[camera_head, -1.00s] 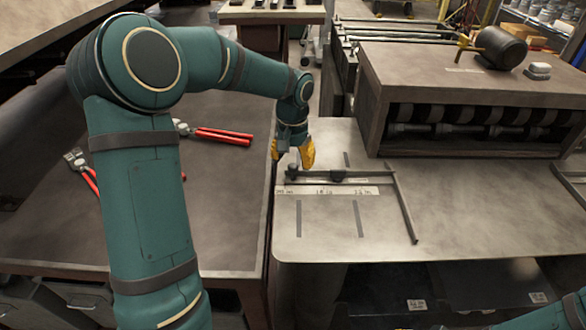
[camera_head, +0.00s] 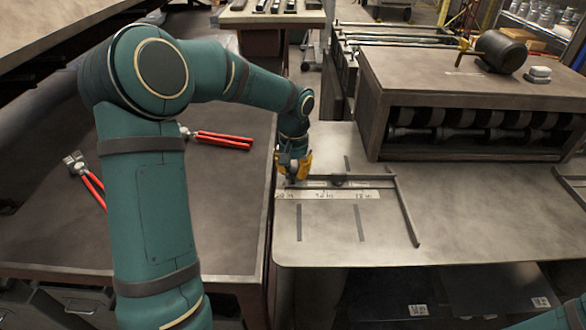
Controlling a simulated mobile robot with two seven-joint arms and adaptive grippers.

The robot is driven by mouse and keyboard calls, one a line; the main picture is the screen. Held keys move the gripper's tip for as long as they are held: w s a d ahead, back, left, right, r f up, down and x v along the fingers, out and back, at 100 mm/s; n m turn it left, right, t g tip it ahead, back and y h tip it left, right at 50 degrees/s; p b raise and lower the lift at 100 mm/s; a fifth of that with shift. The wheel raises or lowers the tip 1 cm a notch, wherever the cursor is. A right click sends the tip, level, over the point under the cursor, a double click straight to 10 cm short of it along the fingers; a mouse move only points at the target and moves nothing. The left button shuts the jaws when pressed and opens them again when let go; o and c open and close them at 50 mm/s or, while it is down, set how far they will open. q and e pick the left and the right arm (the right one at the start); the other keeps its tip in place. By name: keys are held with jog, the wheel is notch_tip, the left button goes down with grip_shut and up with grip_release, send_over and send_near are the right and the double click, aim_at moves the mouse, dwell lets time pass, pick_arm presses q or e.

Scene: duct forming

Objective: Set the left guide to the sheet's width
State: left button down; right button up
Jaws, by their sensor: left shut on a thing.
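My left gripper (camera_head: 293,168), with yellow fingers, is down at the left end of the guide assembly on the metal table (camera_head: 330,235). It is shut on the small dark knob at that end, which the fingers mostly hide. A dark crossbar (camera_head: 362,181) runs right from there behind a white printed scale (camera_head: 325,195). A long dark rail (camera_head: 405,212) slants toward the front at the right end. My right gripper is out of view; only part of my right arm shows at the lower right.
A roller machine (camera_head: 470,85) with a dark motor (camera_head: 500,50) stands at the back right. Red-handled tools (camera_head: 222,140) lie on the dark bench at left.

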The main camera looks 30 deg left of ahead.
aim_at(333, 173)
pick_arm(q)
jog(key=w+d, duration=0.1)
jog(key=d, duration=0.2)
jog(key=w+d+p, duration=0.1)
jog(key=w+d, duration=0.1)
jog(key=d, duration=0.1)
jog(key=w+d, duration=0.2)
jog(key=d, duration=0.1)
jog(key=shift+w+p, duration=0.15)
jog(key=shift+p, duration=0.25)
jog(key=c, duration=0.7)
grip_release()
jog(key=shift+a, duration=0.1)
jog(key=shift+a+r, duration=0.1)
jog(key=shift+r, duration=0.2)
notch_tip(333, 173, up, 11)
jog(key=shift+r, duration=0.2)
